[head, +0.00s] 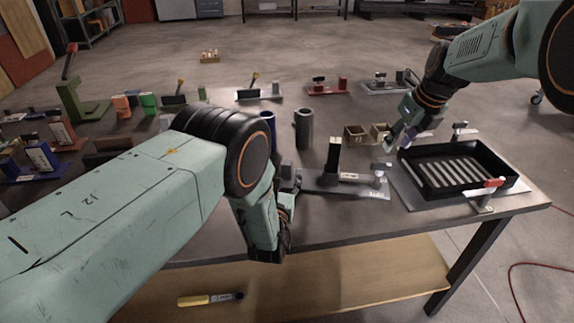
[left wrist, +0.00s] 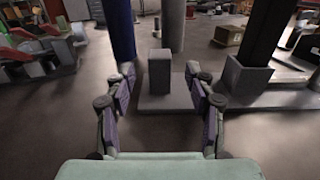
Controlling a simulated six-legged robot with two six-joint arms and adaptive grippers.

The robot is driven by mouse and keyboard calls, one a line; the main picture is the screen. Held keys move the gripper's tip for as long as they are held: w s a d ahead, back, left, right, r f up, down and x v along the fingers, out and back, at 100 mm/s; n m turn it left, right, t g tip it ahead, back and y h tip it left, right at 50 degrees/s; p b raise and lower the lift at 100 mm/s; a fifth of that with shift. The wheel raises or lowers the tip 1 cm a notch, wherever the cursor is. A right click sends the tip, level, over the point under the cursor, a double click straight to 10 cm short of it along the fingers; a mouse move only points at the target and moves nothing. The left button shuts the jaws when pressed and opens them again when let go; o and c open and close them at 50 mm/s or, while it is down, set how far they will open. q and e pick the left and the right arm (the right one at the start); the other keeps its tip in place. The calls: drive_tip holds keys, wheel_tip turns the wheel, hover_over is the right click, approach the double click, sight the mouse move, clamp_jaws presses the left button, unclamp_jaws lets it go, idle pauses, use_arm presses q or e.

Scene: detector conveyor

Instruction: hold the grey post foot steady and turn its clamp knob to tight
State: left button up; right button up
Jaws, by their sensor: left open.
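The grey post foot (head: 352,186) is a flat plate near the table's front edge, carrying a black post (head: 333,156). Its clamp knob (head: 380,168) shows at the right end; its setting is too small to read. At its left end a grey block (left wrist: 160,72) stands up from the plate (left wrist: 183,102). My left gripper (left wrist: 160,84) is open, with a fingertip on each side of the block and gaps between. In the head view the left gripper (head: 288,190) is partly hidden by its arm. My right gripper (head: 399,138) hangs above and behind the knob; its opening is unclear.
Fixtures crowd the left. A yellow-handled tool (head: 194,300) lies on the lower shelf.

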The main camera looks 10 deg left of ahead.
sight(286, 169)
use_arm(q)
drive_tip(key=shift+w+a+f, duration=0.1)
drive_tip(key=shift+w, duration=1.25)
drive_tip(key=shift+w+a, duration=0.1)
drive_tip(key=shift+w, duration=1.2)
clamp_jaws()
